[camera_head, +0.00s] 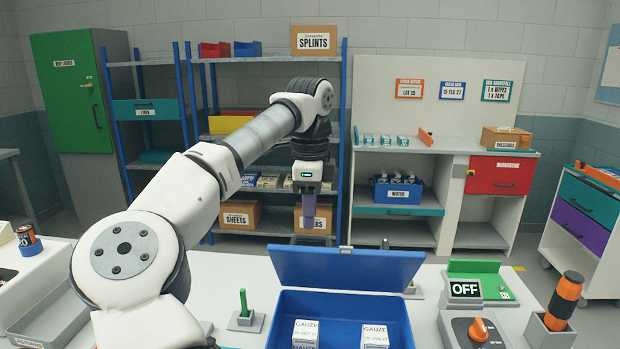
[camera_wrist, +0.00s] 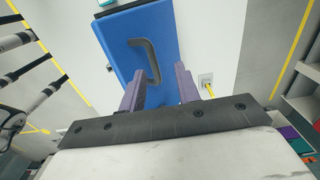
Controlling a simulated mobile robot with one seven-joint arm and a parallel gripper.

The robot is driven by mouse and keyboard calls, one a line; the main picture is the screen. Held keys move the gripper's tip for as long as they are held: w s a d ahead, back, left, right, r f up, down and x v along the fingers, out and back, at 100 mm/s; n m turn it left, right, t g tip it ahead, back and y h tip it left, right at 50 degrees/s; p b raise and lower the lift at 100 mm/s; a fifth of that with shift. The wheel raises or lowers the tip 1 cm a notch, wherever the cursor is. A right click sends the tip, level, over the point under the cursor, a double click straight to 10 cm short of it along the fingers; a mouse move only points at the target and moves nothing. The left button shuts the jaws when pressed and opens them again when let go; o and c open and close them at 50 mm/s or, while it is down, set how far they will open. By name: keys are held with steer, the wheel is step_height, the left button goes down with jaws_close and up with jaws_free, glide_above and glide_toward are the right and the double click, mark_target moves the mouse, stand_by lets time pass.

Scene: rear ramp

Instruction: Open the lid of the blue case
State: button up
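The blue case (camera_head: 340,335) stands on the white bench at the front of the head view. Its lid (camera_head: 346,268) is raised along the back edge, so the inside shows. Two white gauze boxes (camera_head: 305,332) are inside. In the wrist view a blue panel that looks like the lid (camera_wrist: 118,45) carries a dark handle (camera_wrist: 150,62). My gripper (camera_head: 310,218) hangs pointing down above and behind the raised lid, apparently clear of it. In the wrist view its two purple fingers (camera_wrist: 160,84) are apart with nothing held between them.
An OFF sign (camera_head: 464,289), a box with an orange knob (camera_head: 478,330) and an orange-black tool (camera_head: 564,300) in a holder stand right of the case. A green stick in a holder (camera_head: 245,312) is on its left. Shelves stand beyond the bench.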

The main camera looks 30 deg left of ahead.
step_height(320, 180, up, 10)
steer(key=p, duration=0.2)
steer(key=shift+f, duration=0.25)
steer(key=shift+c, duration=0.3)
